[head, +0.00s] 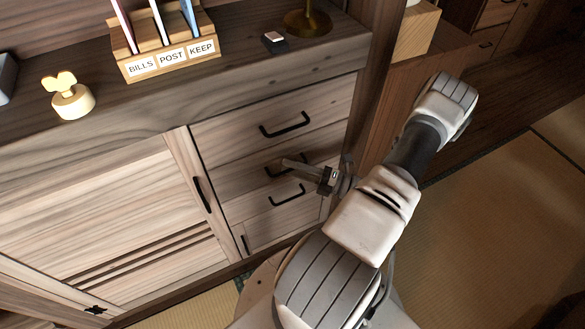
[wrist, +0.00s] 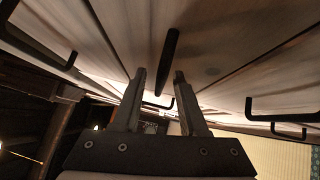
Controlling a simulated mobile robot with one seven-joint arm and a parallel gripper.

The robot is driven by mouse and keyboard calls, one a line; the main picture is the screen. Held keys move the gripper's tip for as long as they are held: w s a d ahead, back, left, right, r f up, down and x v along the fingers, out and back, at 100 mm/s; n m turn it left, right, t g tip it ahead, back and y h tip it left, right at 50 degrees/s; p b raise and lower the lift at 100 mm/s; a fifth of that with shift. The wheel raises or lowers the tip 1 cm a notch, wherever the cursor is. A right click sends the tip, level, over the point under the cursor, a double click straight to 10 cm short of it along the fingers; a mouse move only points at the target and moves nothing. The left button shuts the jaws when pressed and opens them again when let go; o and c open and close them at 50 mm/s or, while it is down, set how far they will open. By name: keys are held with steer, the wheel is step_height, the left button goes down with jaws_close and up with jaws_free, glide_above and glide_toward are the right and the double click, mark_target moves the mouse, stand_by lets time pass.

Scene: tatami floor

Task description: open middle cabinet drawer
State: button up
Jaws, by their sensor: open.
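The wooden cabinet has a column of drawers on its right side. The middle drawer (head: 245,181) is shut, and its dark bar handle (head: 271,172) is partly hidden by my gripper (head: 287,164). In the wrist view the handle (wrist: 168,55) runs between the two open fingertips of my gripper (wrist: 160,74), with a finger on either side in the picture. I cannot tell how deep the fingers reach around it. The gripper is open and holds nothing.
The top drawer handle (head: 286,125) and a lower drawer handle (head: 288,195) are close above and below. A cabinet door (head: 110,215) stands left. Tatami (head: 500,220) is clear at right.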

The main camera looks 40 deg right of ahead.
jaws_close()
stand_by(1.4)
